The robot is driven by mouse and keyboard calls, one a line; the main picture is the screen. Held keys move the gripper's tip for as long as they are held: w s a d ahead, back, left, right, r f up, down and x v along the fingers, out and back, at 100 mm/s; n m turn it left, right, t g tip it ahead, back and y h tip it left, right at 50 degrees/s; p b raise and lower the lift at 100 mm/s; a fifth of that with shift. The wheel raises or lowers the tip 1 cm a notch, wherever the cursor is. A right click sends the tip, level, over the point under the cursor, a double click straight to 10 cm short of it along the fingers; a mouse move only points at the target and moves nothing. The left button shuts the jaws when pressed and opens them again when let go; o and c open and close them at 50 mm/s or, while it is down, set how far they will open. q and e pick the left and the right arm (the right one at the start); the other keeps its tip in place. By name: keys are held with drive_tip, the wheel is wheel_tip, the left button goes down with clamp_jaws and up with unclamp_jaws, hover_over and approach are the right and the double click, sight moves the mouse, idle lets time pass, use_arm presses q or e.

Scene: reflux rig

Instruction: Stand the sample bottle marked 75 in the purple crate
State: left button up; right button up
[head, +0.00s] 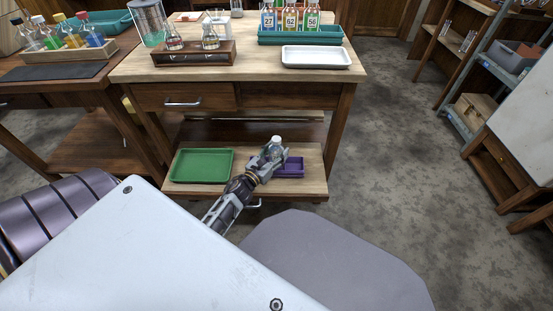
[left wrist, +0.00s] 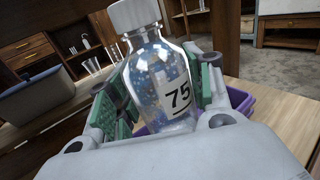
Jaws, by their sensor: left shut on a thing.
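The sample bottle marked 75 (left wrist: 158,88) is clear glass with a white cap and a black-on-white label. It stands nearly upright between the green-padded fingers of my left gripper (left wrist: 160,95), which is shut on it. In the head view the bottle (head: 275,148) shows at the tip of my left gripper (head: 272,156), over or beside the purple crate (head: 293,168) on the low shelf. The gripper hides part of the crate. The crate's rim also shows behind the fingers in the left wrist view (left wrist: 240,101). I cannot tell whether the bottle touches the crate. My right gripper is not in view.
A green tray (head: 202,165) lies left of the crate on the low shelf (head: 315,178). The tabletop above carries a teal crate (head: 300,38) with bottles 27, 62 and 56, a white tray (head: 316,57) and a wooden rack (head: 193,54) with flasks. Floor at the right is clear.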

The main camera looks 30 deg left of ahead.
use_arm(q)
drive_tip(key=shift+f+b, duration=0.95)
drive_tip(key=shift+f, duration=0.9)
drive_tip(key=shift+f, duration=0.15)
drive_tip(key=o, duration=1.1)
drive_tip(key=shift+s, duration=0.1)
drive_tip(key=shift+s+a, duration=0.15)
drive_tip(key=shift+s, duration=2.8)
drive_tip(key=shift+s+a, duration=0.1)
drive_tip(key=shift+s, duration=2.85)
